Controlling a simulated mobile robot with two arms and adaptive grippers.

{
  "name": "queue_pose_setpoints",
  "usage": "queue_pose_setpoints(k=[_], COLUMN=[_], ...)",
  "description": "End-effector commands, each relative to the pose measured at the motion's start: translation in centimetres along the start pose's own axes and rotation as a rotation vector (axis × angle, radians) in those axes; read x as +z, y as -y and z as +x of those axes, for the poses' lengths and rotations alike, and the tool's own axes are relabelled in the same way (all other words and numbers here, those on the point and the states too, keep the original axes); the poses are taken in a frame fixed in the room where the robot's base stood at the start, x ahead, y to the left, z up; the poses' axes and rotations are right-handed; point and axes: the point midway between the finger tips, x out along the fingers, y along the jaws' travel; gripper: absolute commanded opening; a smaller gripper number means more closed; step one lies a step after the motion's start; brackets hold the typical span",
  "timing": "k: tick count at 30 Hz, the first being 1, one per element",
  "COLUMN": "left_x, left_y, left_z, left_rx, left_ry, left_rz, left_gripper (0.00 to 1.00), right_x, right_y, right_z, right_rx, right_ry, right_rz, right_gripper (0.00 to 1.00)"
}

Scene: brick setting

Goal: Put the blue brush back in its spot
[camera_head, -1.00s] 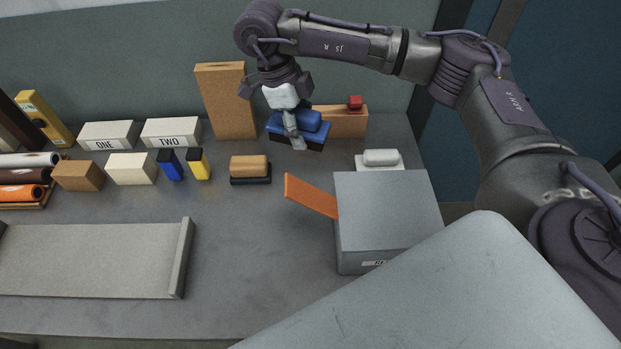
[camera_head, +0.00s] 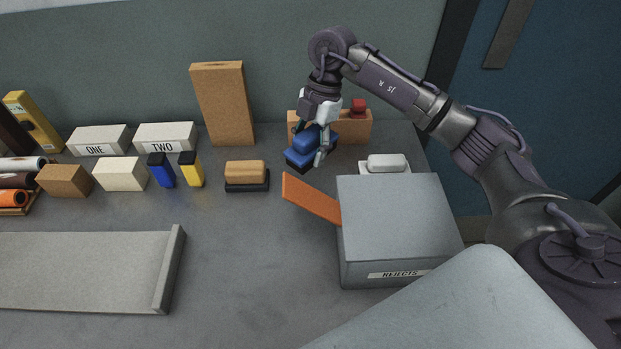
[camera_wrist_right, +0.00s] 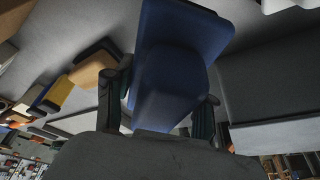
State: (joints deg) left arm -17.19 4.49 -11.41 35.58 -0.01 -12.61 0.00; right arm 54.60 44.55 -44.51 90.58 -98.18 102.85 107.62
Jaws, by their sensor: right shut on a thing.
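The blue brush (camera_head: 312,138) has a blue back and a dark underside. My right gripper (camera_head: 310,146) is shut on it, with one finger on each side. The brush is in front of a low wooden block (camera_head: 350,128) and looks turned at an angle; I cannot tell if it touches the table. In the right wrist view the blue brush (camera_wrist_right: 180,70) fills the middle, between the fingers of the right gripper (camera_wrist_right: 160,110). My left gripper is not in view.
A tan brush (camera_head: 246,172) stands left and a white brush (camera_head: 387,163) right. A red object (camera_head: 358,107) tops the wooden block. A grey REJECTS box (camera_head: 395,220) with an orange flap (camera_head: 311,198) is in front. A tall brown block (camera_head: 224,105) stands behind.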

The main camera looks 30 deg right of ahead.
Motion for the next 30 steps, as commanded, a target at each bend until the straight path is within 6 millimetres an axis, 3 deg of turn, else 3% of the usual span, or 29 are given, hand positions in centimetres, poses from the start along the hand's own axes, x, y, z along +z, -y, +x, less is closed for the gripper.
queue_pose_setpoints(k=[4, 18, 28, 29, 30], left_x=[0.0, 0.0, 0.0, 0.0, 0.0], left_y=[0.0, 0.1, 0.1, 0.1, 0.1], left_z=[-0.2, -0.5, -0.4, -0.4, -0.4], left_rx=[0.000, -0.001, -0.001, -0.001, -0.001], left_ry=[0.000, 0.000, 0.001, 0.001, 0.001], left_rz=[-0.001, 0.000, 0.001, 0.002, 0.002], left_gripper=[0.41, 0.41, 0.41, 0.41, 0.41], right_x=[0.8, 2.4, 2.5, 2.5, 2.5], right_y=[0.1, 0.1, 0.1, 0.1, 0.1], right_z=[2.8, 7.7, 8.1, 8.1, 8.1], right_rx=[-0.003, -0.003, -0.002, -0.002, -0.002], right_ry=[-0.002, 0.000, 0.001, 0.001, 0.001], right_rz=[0.001, -0.002, -0.004, -0.004, -0.004], right_gripper=[0.22, 0.22, 0.22, 0.58, 0.65])
